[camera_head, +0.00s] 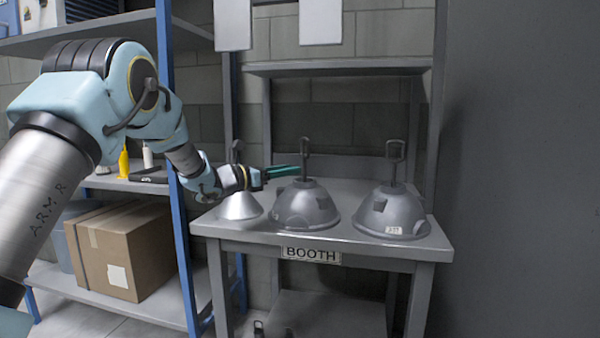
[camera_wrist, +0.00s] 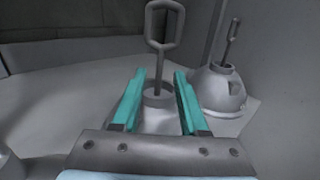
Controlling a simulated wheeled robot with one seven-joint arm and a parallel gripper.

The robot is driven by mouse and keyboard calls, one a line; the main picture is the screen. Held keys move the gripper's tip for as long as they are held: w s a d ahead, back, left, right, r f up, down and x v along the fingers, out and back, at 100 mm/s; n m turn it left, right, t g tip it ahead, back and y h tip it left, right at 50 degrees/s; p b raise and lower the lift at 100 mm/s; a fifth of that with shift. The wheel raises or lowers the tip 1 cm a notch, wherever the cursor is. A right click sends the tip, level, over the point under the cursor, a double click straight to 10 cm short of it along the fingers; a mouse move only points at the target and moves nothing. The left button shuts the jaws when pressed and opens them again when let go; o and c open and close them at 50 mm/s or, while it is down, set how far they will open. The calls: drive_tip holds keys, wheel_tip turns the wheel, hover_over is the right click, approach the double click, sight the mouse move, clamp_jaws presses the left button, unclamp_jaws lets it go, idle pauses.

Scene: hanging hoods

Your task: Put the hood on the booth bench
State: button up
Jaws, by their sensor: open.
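The booth bench (camera_head: 345,238) is a grey table with a BOOTH label (camera_head: 311,255) on its front edge. Three grey domed hoods with upright loop handles stand on it: a left hood (camera_head: 240,207), a middle hood (camera_head: 306,207) and a right hood (camera_head: 392,213). My gripper (camera_head: 290,171) is open, its teal fingers level with the middle hood's handle. In the wrist view, my gripper (camera_wrist: 160,82) has one finger on each side of the middle hood's stem (camera_wrist: 157,72), with gaps showing. The right hood (camera_wrist: 222,88) stands to the right there. The left hood is partly behind my wrist.
A bench shelf (camera_head: 340,67) spans above the hoods. A blue-posted rack (camera_head: 178,220) with a cardboard box (camera_head: 125,250) stands left, close to my arm. A dark grey wall panel (camera_head: 520,170) bounds the right side. Some bench top is bare behind the hoods.

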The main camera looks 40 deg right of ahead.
drive_tip(key=a+b, duration=0.1)
drive_tip(key=a, duration=0.5)
drive_tip(key=shift+w, duration=0.45)
drive_tip(key=shift+f, duration=0.1)
